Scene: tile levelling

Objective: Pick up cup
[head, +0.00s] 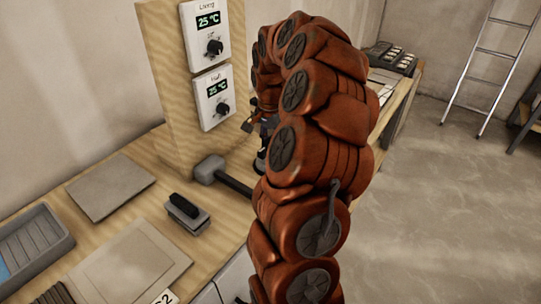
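No cup can be made out in the head view. My orange arm rises through the middle of the picture and bends over towards the bench, hiding part of the bench top. Dark parts of what looks like my gripper (264,145) show just left of the arm, by the wooden post. The arm covers most of it, so I cannot see its fingertips or whether it holds anything.
The wooden bench (146,150) carries a mallet (211,169), a dark-topped block (186,211), tiles (110,187) and a grey tray (32,249). Two thermostats (207,35) hang on a wooden post (165,75).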

